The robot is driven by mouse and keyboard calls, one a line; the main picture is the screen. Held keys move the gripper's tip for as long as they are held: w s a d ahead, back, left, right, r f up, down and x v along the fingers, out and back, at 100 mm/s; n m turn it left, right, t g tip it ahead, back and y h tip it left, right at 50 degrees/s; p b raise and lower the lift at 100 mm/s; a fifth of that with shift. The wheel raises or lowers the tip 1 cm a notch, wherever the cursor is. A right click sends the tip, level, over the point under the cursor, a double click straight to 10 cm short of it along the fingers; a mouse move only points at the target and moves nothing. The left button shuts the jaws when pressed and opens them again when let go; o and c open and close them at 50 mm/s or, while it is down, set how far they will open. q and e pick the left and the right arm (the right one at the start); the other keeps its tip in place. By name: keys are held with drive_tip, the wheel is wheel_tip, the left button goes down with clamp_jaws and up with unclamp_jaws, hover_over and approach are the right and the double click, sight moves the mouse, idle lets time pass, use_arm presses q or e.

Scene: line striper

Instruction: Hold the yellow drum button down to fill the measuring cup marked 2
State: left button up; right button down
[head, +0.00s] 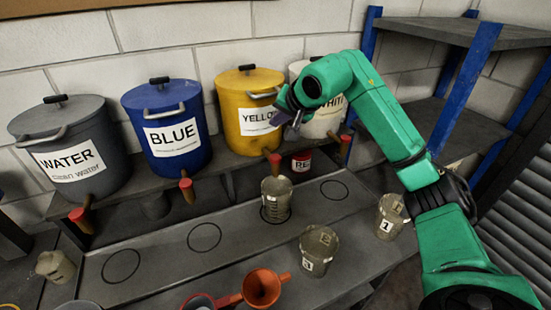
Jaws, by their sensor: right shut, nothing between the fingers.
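The yellow drum (236,98) stands on the back shelf, with a red-tipped tap button (274,158) at its lower front. A clear measuring cup (276,200) stands upright below that tap, on a marked circle; I cannot read its mark clearly. My right gripper (294,122) is shut and empty, in front of the yellow drum's right side, above and right of the red button and apart from it. It covers the end of the YELLOW label and part of the white drum (322,122). My left gripper is not in view.
The grey water drum (95,115) and blue drum (185,100) stand to the left, with their own red-tipped taps. A cup marked 1 (385,222), another cup (318,242) and orange funnel (262,288) stand in front. A blue-legged shelf (470,45) is right.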

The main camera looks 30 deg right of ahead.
sight(277, 160)
wheel_tip(277, 160, down, 8)
drive_tip(key=b, duration=0.6)
drive_tip(key=shift+r+b, duration=0.2)
drive_tip(key=shift+b, duration=0.1)
drive_tip(key=shift+f, duration=0.35)
idle(1.0)
drive_tip(key=shift+f+b, duration=0.35)
drive_tip(key=shift+f+b, duration=0.3)
drive_tip(key=shift+f, duration=0.2)
idle(4.5)
